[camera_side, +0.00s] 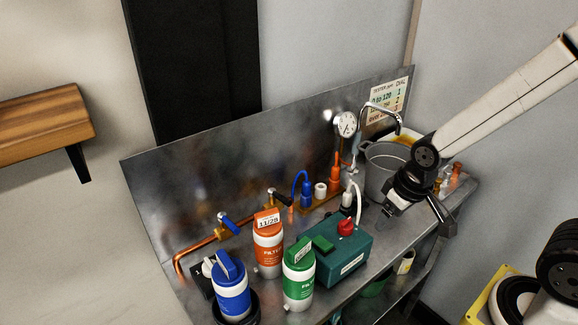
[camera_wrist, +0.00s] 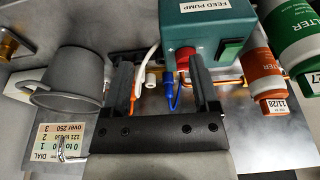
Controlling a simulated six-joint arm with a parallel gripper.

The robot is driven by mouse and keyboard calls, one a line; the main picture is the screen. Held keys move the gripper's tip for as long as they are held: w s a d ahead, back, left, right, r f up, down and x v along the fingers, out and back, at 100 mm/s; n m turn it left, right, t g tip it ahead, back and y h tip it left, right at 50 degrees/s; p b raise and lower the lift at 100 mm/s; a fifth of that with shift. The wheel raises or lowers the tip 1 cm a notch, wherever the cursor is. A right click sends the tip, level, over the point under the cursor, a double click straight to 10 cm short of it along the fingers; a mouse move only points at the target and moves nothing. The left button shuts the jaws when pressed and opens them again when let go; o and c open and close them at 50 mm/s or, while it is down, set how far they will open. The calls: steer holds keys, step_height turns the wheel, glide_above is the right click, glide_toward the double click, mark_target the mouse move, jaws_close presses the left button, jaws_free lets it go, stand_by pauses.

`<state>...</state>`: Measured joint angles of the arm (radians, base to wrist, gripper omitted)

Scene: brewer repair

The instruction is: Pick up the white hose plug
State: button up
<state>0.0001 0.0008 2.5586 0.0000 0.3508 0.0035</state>
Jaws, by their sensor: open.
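In the side view a white hose (camera_side: 358,190) curves down beside a pale fitting with a dark base (camera_side: 347,200); I cannot tell whether this is the plug. A short white cylinder (camera_side: 321,189) stands between a blue plug (camera_side: 306,195) and an orange fitting (camera_side: 335,178). In the wrist view the white cylinder (camera_wrist: 151,78) shows between my fingers, beside the white hose (camera_wrist: 147,52) and the blue plug (camera_wrist: 169,88). My gripper (camera_side: 386,213) is open and empty, above the bench and right of these fittings; it also frames them in the wrist view (camera_wrist: 160,70).
A green feed pump (camera_side: 340,262) with a red knob stands in front of the fittings. Orange (camera_side: 267,245), green (camera_side: 299,277) and blue (camera_side: 232,294) filters stand to its left. A grey pot (camera_side: 378,180) and a curved tap are behind my gripper. A metal backsplash (camera_side: 215,180) bounds the bench.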

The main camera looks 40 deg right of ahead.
steer(key=w+d+m+g, duration=0.1)
steer(key=w+d+m, duration=0.1)
steer(key=w+m, duration=0.6)
steer(key=m+g, duration=0.2)
steer(key=m, duration=0.9)
glide_above(348, 192)
steer(key=shift+s+a+f, duration=0.1)
steer(key=shift+s+f, duration=0.05)
steer(key=shift+f, duration=0.5)
steer(key=shift+s+f, duration=0.1)
steer(key=shift+f, duration=0.5)
steer(key=shift+f, duration=0.1)
steer(key=shift+f, duration=1.2)
steer(key=shift+f, duration=0.1)
steer(key=shift+w+f, duration=0.2)
steer(key=shift+f, duration=2.3)
